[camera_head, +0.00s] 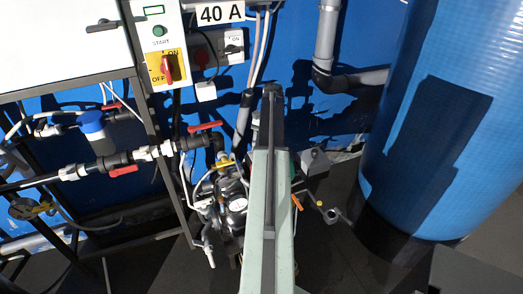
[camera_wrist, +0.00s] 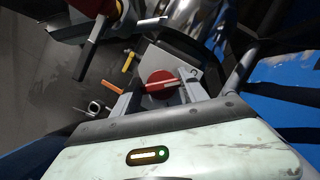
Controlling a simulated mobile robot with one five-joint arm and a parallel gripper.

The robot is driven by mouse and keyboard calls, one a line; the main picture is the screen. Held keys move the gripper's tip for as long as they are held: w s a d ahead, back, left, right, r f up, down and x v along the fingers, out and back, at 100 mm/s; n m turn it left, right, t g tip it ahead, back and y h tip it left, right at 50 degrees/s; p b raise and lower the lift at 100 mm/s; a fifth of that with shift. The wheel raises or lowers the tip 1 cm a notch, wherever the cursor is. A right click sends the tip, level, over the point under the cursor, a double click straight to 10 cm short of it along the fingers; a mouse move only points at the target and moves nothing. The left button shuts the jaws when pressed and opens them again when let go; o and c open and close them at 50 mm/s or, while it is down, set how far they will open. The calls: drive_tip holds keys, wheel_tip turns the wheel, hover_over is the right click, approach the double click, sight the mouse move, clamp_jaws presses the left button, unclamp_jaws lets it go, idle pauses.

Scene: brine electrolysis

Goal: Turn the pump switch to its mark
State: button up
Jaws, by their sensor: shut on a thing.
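The pump switch is a round red knob (camera_wrist: 158,78) on a grey box (camera_wrist: 148,62), in the middle of the wrist view. A pale bar or line crosses the knob, lying nearly level in that view. My gripper (camera_wrist: 160,90) has one finger on each side of the knob and is shut on it. A small dark curved mark shows on the grey beside the right finger; I cannot tell what it is. In the head view my arm hides the gripper and the knob; a grey box (camera_head: 314,161) shows just right of the arm.
A red-and-yellow ON/OFF switch (camera_head: 168,67) sits on the panel at upper left. Red-handled valves and pipes (camera_head: 120,160) run left of my arm. A large blue tank (camera_head: 440,130) stands at right. Orange (camera_wrist: 112,87) and yellow (camera_wrist: 129,60) handles lie near the knob.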

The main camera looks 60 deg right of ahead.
drive_tip(key=shift+n, duration=0.6)
drive_tip(key=o, duration=1.4)
drive_tip(key=p+v, duration=0.7)
drive_tip(key=shift+w+d+r, duration=0.15)
drive_tip(key=shift+d+r, duration=0.05)
drive_tip(key=shift+r, duration=0.15)
drive_tip(key=shift+a, duration=0.1)
